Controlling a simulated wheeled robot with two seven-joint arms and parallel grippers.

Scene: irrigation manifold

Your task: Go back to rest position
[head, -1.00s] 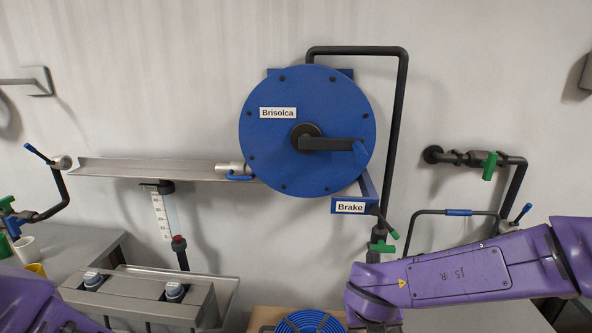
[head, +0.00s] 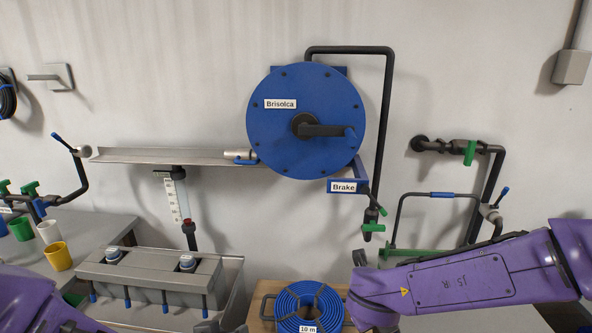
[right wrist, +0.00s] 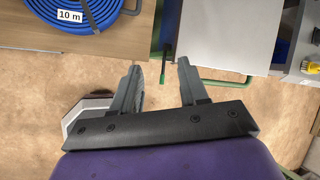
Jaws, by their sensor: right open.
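My right arm reaches in from the lower right of the head view; its gripper is out of that frame. In the right wrist view my right gripper (right wrist: 160,82) is open and empty, with its two fingers apart above the brown floor. My left arm shows only as a purple link at the lower left of the head view, and its gripper is not seen. The blue hose reel (head: 300,150) marked "Brisolca" hangs on the wall, with the "Brake" label (head: 343,187) below it.
A coiled blue hose (head: 296,308) marked "10 m" lies on a wooden surface; it also shows in the right wrist view (right wrist: 80,22). A grey box (head: 150,272) with several blue-ended levers stands left. A yellow cup (head: 58,257) is at the far left. Pipes with green valves (head: 470,153) are at right.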

